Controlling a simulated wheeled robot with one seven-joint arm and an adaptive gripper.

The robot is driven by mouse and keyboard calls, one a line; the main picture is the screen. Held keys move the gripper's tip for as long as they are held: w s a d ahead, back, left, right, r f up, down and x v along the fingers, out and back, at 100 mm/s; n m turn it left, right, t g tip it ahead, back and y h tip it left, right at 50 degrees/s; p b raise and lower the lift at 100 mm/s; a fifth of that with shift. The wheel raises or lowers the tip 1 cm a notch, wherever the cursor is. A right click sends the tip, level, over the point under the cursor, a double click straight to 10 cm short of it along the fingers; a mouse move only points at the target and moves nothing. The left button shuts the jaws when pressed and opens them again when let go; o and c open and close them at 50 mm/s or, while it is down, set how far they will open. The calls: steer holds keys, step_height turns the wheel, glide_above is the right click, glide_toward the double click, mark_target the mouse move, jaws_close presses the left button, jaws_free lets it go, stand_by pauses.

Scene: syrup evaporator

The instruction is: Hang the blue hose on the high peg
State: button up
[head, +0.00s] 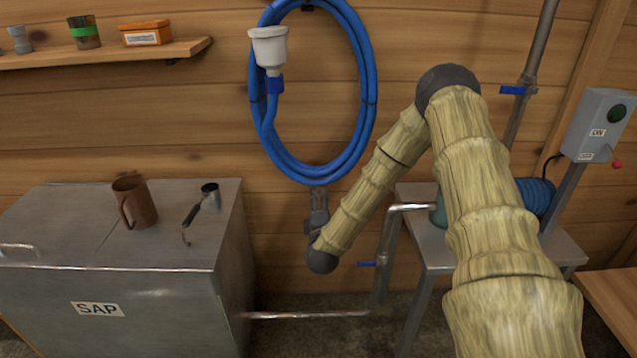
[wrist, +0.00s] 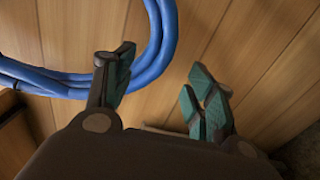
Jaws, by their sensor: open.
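The blue hose (head: 368,95) hangs in a large coil against the plank wall in the head view, with a white funnel-like end (head: 269,48) at its upper left. A small dark support (head: 307,8) shows at the top of the coil, cut by the frame edge; I cannot tell whether it is the high peg. My gripper (head: 319,192) is just below the coil's bottom, pointing up. In the wrist view its fingers (wrist: 163,80) are open, with bare wall and part of the hose (wrist: 160,50) between them. The hose passes behind the left finger; contact is unclear.
A steel SAP tank (head: 100,310) stands at left with a brown mug (head: 134,203) and a ladle (head: 200,205) on top. A shelf (head: 110,54) is above it. A metal table (head: 410,255), pipes and a control box (head: 598,125) are at right.

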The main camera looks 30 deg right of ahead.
mark_target(319, 173)
steer(key=shift+b+x, duration=1.3)
steer(key=shift+x, duration=6.2)
steer(key=shift+a, duration=0.1)
steer(key=shift+a, duration=0.1)
steer(key=c, duration=1.2)
steer(key=shift+s, duration=0.1)
jaws_close()
steer(key=shift+s+f, duration=0.1)
steer(key=shift+f, duration=0.15)
steer(key=shift+r+p, duration=0.4)
steer(key=shift+r, duration=0.05)
steer(key=shift+w+r+p, duration=0.25)
steer(key=shift+r+p, duration=0.3)
steer(key=shift+r, duration=0.05)
steer(key=shift+r+p, duration=0.85)
steer(key=shift+r, duration=0.3)
steer(key=shift+w+r, duration=0.1)
steer(key=shift+r, duration=0.05)
